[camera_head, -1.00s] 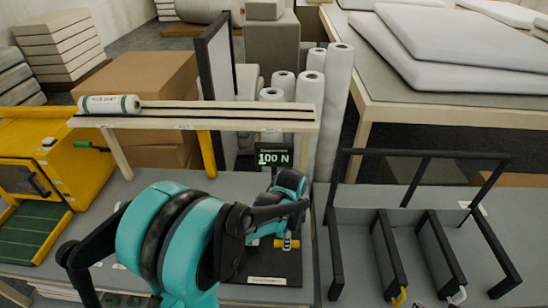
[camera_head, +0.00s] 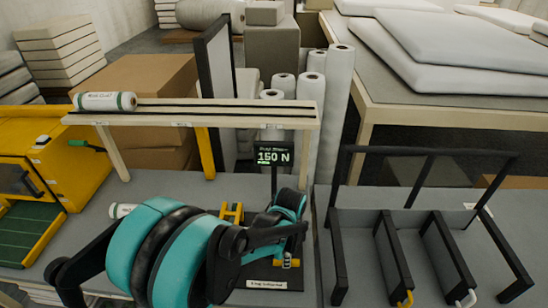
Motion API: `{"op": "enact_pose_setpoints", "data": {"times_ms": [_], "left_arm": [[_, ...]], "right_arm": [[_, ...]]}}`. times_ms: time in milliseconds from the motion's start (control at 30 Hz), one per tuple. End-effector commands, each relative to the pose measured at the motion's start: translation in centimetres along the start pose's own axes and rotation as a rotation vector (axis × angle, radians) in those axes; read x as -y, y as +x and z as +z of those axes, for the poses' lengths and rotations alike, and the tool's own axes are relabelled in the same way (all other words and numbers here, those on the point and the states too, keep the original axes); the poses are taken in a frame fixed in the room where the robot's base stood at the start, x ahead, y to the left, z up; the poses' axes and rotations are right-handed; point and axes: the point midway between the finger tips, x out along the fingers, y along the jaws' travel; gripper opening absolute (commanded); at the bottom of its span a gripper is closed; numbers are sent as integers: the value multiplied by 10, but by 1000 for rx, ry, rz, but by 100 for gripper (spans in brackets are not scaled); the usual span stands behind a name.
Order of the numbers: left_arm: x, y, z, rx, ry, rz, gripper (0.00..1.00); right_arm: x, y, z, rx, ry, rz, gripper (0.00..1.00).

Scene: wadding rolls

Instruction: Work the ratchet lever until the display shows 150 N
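The display (camera_head: 273,157) stands on a dark post below the wooden rail and reads 150 N. Below it is the dark ratchet base (camera_head: 262,282) with a white label on its front edge. My teal and black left arm comes in from the left, and my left gripper (camera_head: 285,226) is over the ratchet. The arm hides most of the ratchet, and I cannot make out the lever or whether the fingers are closed on it. My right gripper is out of view.
A white roll (camera_head: 105,101) lies on the left end of the wooden rail (camera_head: 200,112). Another white roll end (camera_head: 120,211) shows behind my arm. A yellow machine (camera_head: 75,165) stands at left, a black divider rack (camera_head: 420,230) at right. White rolls stand behind the rail.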

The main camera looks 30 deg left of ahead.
Motion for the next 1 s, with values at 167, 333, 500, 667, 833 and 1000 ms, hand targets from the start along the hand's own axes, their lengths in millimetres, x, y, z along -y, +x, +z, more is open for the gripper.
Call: {"op": "enact_pose_setpoints", "data": {"times_ms": [167,333,500,667,833,1000], "left_arm": [[-2,5,0,0,0,1,22],[-2,2,0,0,0,1,22],[2,-13,0,0,0,1,22],[7,-28,0,0,1,1,22],[12,-43,0,0,1,1,22],[17,-58,0,0,1,1,22]], "right_arm": [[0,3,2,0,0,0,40],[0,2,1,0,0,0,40],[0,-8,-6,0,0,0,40],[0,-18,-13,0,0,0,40],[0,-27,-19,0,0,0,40],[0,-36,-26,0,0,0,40]]}}
